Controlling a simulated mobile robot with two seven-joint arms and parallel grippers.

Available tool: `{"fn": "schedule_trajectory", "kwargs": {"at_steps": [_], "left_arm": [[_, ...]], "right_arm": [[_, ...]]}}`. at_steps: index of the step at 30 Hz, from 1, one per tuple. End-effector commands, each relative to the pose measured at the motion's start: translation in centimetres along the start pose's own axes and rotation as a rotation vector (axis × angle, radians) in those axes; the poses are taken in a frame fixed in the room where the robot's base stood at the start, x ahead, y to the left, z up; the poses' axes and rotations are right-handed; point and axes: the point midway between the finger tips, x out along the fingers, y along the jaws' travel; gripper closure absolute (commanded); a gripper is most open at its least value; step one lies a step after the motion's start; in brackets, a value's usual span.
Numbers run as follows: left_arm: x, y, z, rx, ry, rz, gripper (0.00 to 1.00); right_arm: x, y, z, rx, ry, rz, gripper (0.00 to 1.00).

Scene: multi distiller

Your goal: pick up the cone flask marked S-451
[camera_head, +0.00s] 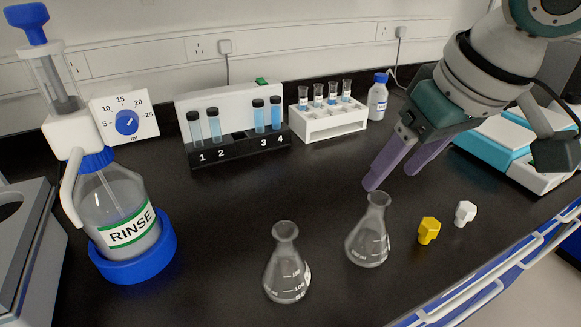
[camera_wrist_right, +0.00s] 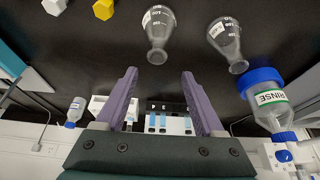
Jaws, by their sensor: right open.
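Two clear glass cone flasks stand upright on the black bench in the head view, a left one (camera_head: 286,270) and a right one (camera_head: 368,238). Both carry white graduation marks; I cannot read S-451 on either. My right gripper (camera_head: 391,180) is open and empty, its purple fingers pointing down above and behind the right flask, apart from it. In the right wrist view the right flask (camera_wrist_right: 158,32) lies straight beyond the open fingers (camera_wrist_right: 159,74), and the left flask (camera_wrist_right: 228,45) is to its right. My left gripper is not in view.
A RINSE bottle (camera_head: 122,215) stands in a blue ring at left. A numbered vial rack (camera_head: 235,150) and a white tube rack (camera_head: 328,125) are behind. Yellow (camera_head: 428,230) and white (camera_head: 465,213) stoppers lie right of the flasks. A blue-railed bench edge (camera_head: 500,270) is front right.

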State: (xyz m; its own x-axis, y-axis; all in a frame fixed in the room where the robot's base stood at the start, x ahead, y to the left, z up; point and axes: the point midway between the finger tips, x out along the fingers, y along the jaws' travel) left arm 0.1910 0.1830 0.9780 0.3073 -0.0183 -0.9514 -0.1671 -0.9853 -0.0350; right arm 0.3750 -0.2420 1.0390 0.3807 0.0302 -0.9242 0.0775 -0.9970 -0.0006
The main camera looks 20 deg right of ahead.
Motion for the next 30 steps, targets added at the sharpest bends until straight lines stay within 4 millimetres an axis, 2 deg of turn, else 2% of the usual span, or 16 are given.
{"fn": "schedule_trajectory", "kwargs": {"at_steps": [3, 8, 18, 26, 30], "left_arm": [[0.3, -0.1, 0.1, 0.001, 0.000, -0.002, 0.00], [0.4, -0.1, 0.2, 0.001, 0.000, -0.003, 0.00], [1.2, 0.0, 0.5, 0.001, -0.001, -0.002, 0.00], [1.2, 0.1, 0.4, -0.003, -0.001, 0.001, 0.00], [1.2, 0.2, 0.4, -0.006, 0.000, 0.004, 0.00]], "right_arm": [[1.9, -0.1, 0.1, 0.000, -0.001, -0.001, 0.30], [3.2, 0.1, 0.1, -0.002, 0.000, 0.000, 0.30], [7.9, 0.6, 0.8, -0.003, 0.000, 0.000, 0.30], [8.1, 0.6, 0.8, -0.005, 0.002, 0.001, 0.30], [8.1, 0.6, 0.8, -0.005, 0.002, 0.001, 0.44]]}}
